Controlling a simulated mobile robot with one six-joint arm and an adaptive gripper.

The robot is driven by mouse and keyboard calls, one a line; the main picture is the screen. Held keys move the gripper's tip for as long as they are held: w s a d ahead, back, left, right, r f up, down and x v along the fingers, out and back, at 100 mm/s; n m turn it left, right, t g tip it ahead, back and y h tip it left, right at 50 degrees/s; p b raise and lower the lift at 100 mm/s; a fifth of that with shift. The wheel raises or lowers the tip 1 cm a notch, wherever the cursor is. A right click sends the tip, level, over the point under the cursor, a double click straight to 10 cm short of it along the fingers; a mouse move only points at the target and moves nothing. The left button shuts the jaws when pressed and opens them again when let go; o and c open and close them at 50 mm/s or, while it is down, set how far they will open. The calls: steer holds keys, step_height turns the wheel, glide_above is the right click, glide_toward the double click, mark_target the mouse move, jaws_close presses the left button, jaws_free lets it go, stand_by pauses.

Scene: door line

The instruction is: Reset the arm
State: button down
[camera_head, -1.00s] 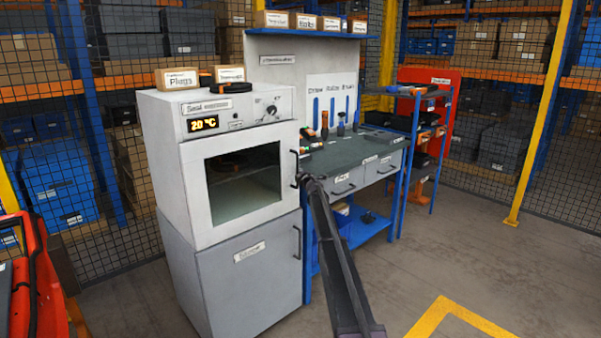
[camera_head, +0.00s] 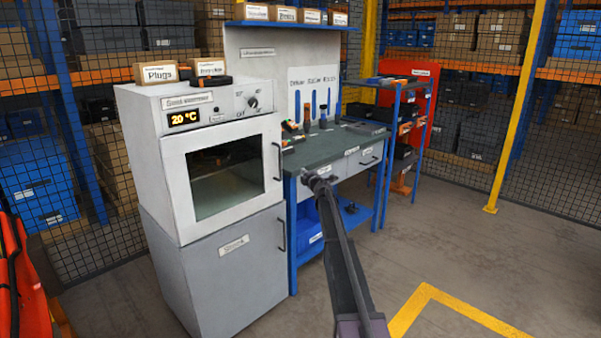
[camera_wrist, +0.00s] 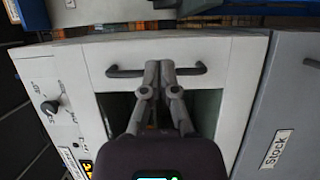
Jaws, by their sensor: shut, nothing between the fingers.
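My gripper (camera_wrist: 160,78) is shut and empty in the wrist view. Its fingers lie together in front of the oven door (camera_wrist: 208,48), lined up across the middle of the dark door handle (camera_wrist: 125,71); I see no hold on the handle. In the head view my arm reaches up from the bottom, and its end (camera_head: 318,180) is right of the white oven (camera_head: 150,165), apart from the oven's door handle (camera_head: 277,162). The oven door looks closed, and its display reads 20 °C.
A grey cabinet (camera_head: 225,285) labelled Stock stands under the oven. To its right are a workbench (camera_head: 330,148) with tools and a blue shelf rack (camera_head: 395,125). A red object (camera_head: 25,280) is at the lower left. Open floor (camera_head: 450,235) lies at the right.

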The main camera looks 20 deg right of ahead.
stand_by(0.5)
steer(key=s+a+f+m+g+h, duration=0.3)
steer(key=s+m, duration=0.3)
steer(key=s, duration=0.4)
steer(key=s+a+f+m+g+h, duration=0.25)
steer(key=s+f+m, duration=0.2)
steer(key=s, duration=0.55)
steer(key=s+a+f+m+g+h, duration=0.25)
steer(key=s+m, duration=0.35)
steer(key=s, duration=0.3)
steer(key=s+a+f+m+g+y, duration=0.1)
steer(key=s+a+f+g+y, duration=0.15)
steer(key=s+a, duration=0.55)
steer(key=s+a+f+g+y, duration=0.2)
steer(key=s+a+f+g, duration=0.15)
steer(key=s, duration=0.95)
steer(key=s+a+f+m+g+y, duration=0.1)
steer(key=s+a+f+g+y, duration=0.25)
steer(key=s+a, duration=0.45)
step_height(320, 180, up, 18)
steer(key=s+d+h+p, duration=0.1)
steer(key=p, duration=1.6)
steer(key=shift+s+d, duration=0.25)
steer(key=shift+d, duration=0.1)
steer(key=shift+f+g, duration=0.15)
steer(key=shift+g, duration=0.1)
